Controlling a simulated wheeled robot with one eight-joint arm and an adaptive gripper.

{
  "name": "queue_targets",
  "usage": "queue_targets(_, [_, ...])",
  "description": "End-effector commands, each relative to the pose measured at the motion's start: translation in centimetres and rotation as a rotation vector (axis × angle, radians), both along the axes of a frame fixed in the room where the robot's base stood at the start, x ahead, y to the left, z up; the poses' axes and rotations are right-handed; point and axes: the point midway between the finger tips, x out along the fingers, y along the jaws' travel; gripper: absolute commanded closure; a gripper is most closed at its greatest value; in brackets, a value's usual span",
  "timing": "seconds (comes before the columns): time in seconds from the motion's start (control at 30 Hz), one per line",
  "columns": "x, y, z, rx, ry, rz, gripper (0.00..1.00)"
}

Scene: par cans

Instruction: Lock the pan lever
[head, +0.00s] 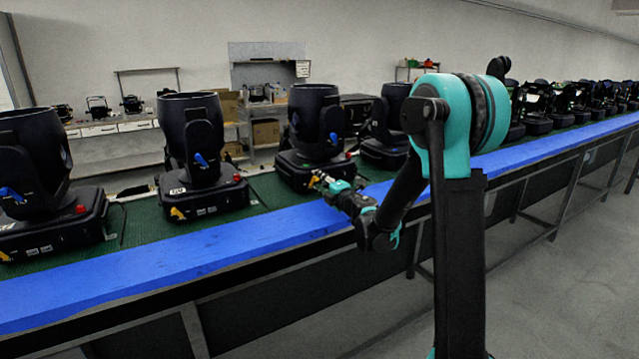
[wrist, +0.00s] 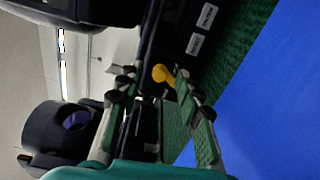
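A black moving-head light (head: 314,120) stands on the green belt straight ahead of my gripper. A yellow lever (wrist: 162,74) sticks out low on the side of its base, which I take to be the pan lever. My gripper (wrist: 153,86) is open and empty, with one finger on each side of the lever, around its tip in the picture. I cannot tell whether either finger touches it. In the head view my gripper (head: 326,182) is at the base's front, and the yellow lever is largely hidden there. A blue lever (head: 334,138) sits higher on the same light.
Similar lights stand along the belt, one to the left (head: 192,140) and one to the right (head: 388,125). A blue rail (head: 230,243) runs along the belt's near edge, below my arm. Shelves and a bench are far behind.

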Motion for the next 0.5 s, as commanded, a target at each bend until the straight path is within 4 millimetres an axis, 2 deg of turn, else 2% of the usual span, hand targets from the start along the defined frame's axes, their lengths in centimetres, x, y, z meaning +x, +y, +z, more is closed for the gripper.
queue_targets(0.27, [-1.0, -0.7, 0.0, 0.000, 0.000, 0.000, 0.65])
queue_targets(0.5, [-4.7, -3.3, 0.0, 0.000, 0.000, -0.002, 0.65])
